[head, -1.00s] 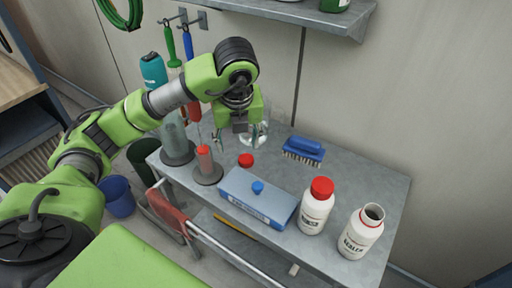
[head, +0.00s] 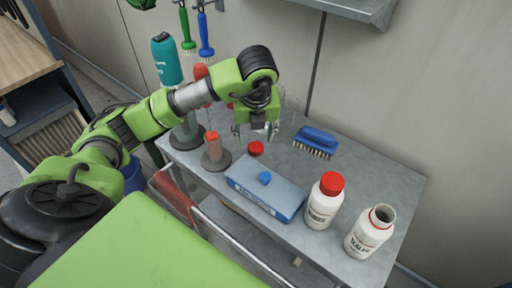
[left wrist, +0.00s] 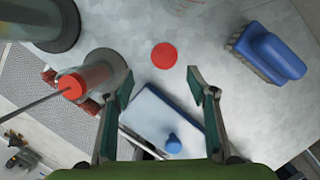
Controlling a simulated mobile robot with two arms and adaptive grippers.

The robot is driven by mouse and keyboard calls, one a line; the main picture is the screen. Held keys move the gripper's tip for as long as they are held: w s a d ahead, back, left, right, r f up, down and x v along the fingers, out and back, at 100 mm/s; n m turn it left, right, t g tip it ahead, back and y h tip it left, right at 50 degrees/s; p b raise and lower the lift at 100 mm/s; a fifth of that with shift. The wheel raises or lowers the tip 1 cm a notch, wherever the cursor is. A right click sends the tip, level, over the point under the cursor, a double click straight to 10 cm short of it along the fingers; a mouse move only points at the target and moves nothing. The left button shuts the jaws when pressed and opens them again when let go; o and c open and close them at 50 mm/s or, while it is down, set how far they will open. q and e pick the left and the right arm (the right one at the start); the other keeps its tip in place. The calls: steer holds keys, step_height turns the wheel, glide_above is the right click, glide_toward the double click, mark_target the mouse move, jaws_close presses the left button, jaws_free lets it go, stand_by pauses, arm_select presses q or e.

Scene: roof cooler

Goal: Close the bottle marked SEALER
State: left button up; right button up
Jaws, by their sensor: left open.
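The white bottle (head: 368,234) at the right end of the metal table stands upright with an open neck. Its label looks like SEALER, though it is small and tilted. A loose red cap (head: 256,148) lies flat on the table behind the blue box; it also shows in the left wrist view (left wrist: 164,55). My left gripper (head: 255,131) is open and empty, hanging over the table close to the red cap. In the left wrist view its fingers (left wrist: 158,84) are spread, with the cap just beyond the fingertips, apart from them. My right gripper is not in view.
A second white bottle (head: 323,208) wears a red cap. The blue box (head: 252,193) bears a small blue cap (head: 264,178). A brush (head: 316,141) lies behind. A red-topped cylinder (head: 215,157) on a round base stands left. A wall shelf (head: 360,8) overhangs the back.

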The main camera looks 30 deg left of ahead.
mark_target(256, 147)
arm_select(q)
steer(key=shift+x, duration=0.9)
steer(key=shift+f, duration=0.1)
steer(key=shift+w+f, duration=0.15)
steer(key=shift+f, duration=0.05)
steer(key=p+x, duration=0.1)
steer(key=x, duration=0.2)
steer(key=shift+w+f+p, duration=0.3)
steer(key=shift+w+p, duration=0.1)
steer(key=shift+w, duration=0.05)
steer(key=shift+w+a+f, duration=0.1)
steer(key=shift+f, duration=0.4)
steer(key=c, duration=0.8)
